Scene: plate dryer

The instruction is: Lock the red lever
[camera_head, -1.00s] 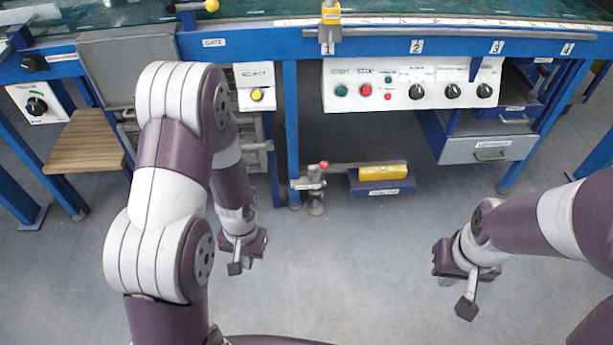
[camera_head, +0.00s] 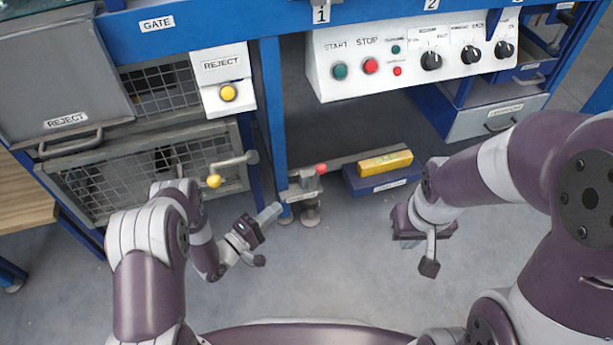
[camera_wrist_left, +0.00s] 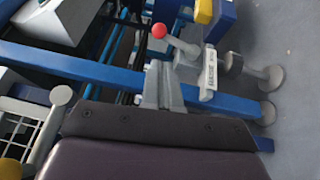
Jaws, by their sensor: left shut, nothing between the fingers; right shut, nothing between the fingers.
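The red lever (camera_head: 321,169) has a red ball knob and stands at the foot of the blue table leg, left of the blue step. It also shows in the left wrist view (camera_wrist_left: 160,31), with its grey arm running right to a labelled bracket (camera_wrist_left: 207,74). My left gripper (camera_head: 273,212) is shut and empty, pointing at the lever's base from the lower left, apart from it. In the left wrist view its fingers (camera_wrist_left: 163,72) are together, just below the red knob in the picture. My right gripper (camera_head: 430,262) is shut and empty, lower right of the lever.
A yellow block (camera_head: 385,163) lies on the blue step (camera_head: 383,183). The blue leg (camera_head: 272,110) stands behind the lever. Open floor lies between the grippers.

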